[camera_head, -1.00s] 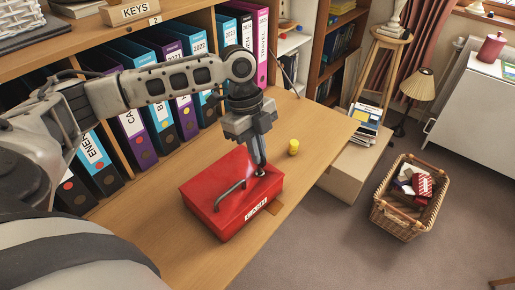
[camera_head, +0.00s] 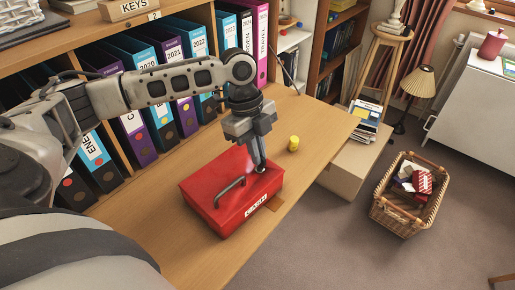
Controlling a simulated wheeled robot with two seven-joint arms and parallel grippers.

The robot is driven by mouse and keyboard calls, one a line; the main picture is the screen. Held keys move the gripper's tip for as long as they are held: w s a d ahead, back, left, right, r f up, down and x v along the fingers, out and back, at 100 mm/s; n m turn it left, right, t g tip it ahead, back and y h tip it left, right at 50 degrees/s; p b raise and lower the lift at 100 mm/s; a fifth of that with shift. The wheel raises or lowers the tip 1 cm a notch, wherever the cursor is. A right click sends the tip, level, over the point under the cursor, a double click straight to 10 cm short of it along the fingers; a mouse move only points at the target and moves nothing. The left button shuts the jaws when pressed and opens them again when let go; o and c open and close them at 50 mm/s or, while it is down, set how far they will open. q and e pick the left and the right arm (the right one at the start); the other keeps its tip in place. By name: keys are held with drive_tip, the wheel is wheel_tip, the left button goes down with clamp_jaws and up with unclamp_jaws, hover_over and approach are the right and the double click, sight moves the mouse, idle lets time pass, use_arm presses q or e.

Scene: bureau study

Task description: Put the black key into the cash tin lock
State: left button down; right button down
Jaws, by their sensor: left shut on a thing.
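The red cash tin (camera_head: 222,206) sits closed on the wooden desk, with a dark carrying handle (camera_head: 229,191) on its lid and a white label on its front side. My left gripper (camera_head: 260,168) points down at the right part of the tin's lid. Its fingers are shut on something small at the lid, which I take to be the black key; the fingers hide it. The lock is also hidden or too small to make out under the fingertips. My right gripper is not in view.
A small yellow object (camera_head: 293,143) stands on the desk (camera_head: 320,130) right of the tin. Ring binders (camera_head: 157,128) fill the shelf behind my arm. A wicker basket (camera_head: 408,200) stands on the floor at the right. The desk's front edge runs close to the tin.

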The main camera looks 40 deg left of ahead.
use_arm(q)
drive_tip(key=shift+f, duration=0.4)
idle(0.3)
drive_tip(key=c, duration=1.6)
unclamp_jaws()
